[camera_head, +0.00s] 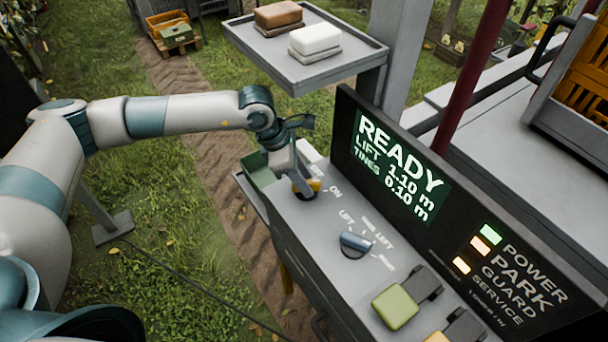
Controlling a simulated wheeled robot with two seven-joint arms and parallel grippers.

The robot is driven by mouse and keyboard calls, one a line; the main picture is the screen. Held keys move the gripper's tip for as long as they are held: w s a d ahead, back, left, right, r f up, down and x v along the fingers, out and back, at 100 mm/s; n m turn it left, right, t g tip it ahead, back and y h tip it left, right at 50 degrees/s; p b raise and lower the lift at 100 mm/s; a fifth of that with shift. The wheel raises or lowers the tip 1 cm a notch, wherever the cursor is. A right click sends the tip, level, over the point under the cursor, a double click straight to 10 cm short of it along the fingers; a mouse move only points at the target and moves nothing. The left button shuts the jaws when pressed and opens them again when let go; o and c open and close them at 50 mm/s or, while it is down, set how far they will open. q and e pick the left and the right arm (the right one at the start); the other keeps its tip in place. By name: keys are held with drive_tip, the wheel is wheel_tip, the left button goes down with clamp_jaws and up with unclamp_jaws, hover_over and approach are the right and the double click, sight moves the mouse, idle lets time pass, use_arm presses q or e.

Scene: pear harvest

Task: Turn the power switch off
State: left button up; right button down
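The display (395,170) reads READY, and the light beside POWER (491,234) is green. My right gripper is out of view.
A blue-grey selector knob (355,244) and a green button (396,307) lie nearer on the panel. A grey tray (298,72) with a brown and a white block overhangs behind my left wrist. A green bin (259,170) sits left of the switch.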

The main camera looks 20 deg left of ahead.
use_arm(q)
clamp_jaws()
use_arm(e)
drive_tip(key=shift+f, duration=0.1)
